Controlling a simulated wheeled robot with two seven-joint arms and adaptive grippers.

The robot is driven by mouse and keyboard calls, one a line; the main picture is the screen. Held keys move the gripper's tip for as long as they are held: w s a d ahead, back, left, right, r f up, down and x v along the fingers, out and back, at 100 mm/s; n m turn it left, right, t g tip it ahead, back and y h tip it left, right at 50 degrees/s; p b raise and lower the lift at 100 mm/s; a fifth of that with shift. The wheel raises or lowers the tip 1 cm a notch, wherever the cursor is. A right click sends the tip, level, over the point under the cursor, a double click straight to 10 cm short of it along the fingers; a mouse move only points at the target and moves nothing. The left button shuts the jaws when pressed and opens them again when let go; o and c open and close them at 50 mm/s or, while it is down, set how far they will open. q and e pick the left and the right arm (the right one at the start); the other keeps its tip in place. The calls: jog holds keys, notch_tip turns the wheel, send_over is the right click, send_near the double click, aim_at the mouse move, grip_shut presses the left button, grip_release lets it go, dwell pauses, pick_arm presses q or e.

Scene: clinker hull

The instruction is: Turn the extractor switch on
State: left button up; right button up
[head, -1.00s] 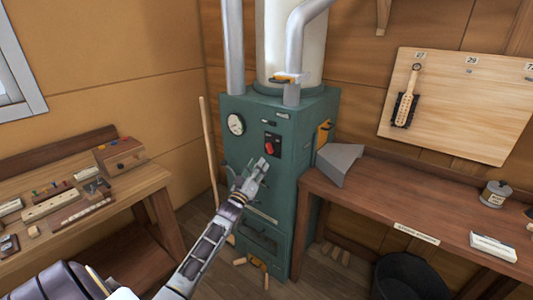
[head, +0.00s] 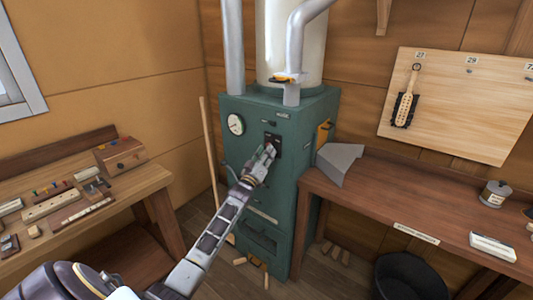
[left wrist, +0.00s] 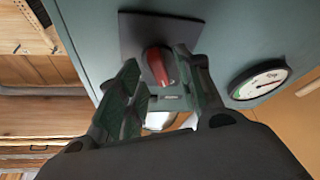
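The extractor switch is a red knob (left wrist: 156,66) on a dark plate (head: 278,142). The plate is on the front of the green metal cabinet (head: 300,185). My left gripper (head: 266,157) is up at the plate and hides most of the knob in the head view. In the left wrist view its two fingers are apart, with the knob showing between and just beyond their tips. I cannot tell whether either finger touches it. My right gripper is not in view.
A round dial (head: 235,124) is left of the switch. Pipes rise from the cabinet top. A workbench with tools (head: 150,181) stands at left, another bench (head: 440,215) at right. A black bin (head: 405,270) is on the floor below the right bench.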

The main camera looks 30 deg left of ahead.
pick_arm(q)
jog(key=shift+w+r, duration=0.15)
jog(key=shift+w, duration=0.1)
jog(key=c, duration=0.8)
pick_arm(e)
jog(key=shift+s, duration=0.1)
